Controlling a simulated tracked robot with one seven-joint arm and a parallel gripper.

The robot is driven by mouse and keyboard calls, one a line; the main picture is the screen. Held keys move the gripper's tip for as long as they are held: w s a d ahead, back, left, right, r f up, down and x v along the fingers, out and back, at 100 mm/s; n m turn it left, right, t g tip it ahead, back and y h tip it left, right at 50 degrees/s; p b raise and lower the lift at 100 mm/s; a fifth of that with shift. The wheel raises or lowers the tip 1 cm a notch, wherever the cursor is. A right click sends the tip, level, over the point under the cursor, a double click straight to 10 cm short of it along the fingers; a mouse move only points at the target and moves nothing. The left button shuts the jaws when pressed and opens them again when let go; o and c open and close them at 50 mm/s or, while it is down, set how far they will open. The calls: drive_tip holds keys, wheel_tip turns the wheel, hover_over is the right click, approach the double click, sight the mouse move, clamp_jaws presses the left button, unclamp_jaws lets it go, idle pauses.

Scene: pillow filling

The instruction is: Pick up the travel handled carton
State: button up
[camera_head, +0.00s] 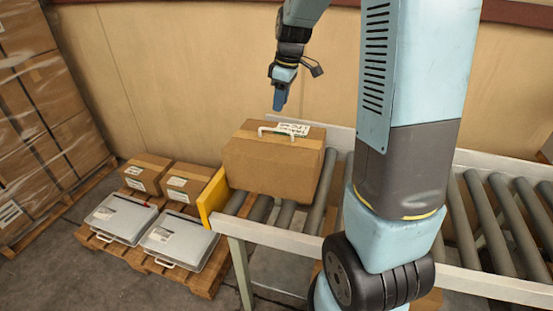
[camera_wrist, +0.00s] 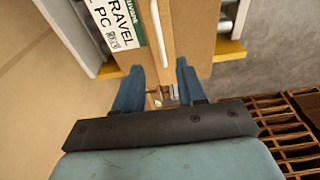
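The travel handled carton (camera_head: 268,168) is a brown box at the left end of the roller conveyor. It has a white handle (camera_head: 291,133) on top and a white label behind the handle. The wrist view shows part of the carton (camera_wrist: 188,30), its label reading "TRAVEL" (camera_wrist: 115,22), and the white handle (camera_wrist: 160,32). My gripper (camera_head: 279,103) is above the carton's back side, apart from it, pointing down. In the wrist view the two blue fingers of my gripper (camera_wrist: 159,68) are spread, with nothing held between them.
The roller conveyor (camera_head: 478,222) runs right and has a yellow end stop (camera_head: 212,194). Left of it, a pallet (camera_head: 205,277) holds two small boxes (camera_head: 146,173) and two grey cases (camera_head: 180,239). Wrapped boxes (camera_head: 45,130) stand far left. A wall (camera_head: 190,80) rises behind.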

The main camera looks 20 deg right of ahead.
sight(277, 130)
drive_tip(key=f, duration=0.7)
drive_tip(key=a+f, duration=0.1)
drive_tip(key=f, duration=0.3)
drive_tip(key=shift+w+f, duration=0.2)
drive_tip(key=shift+w, duration=0.15)
clamp_jaws()
idle(1.1)
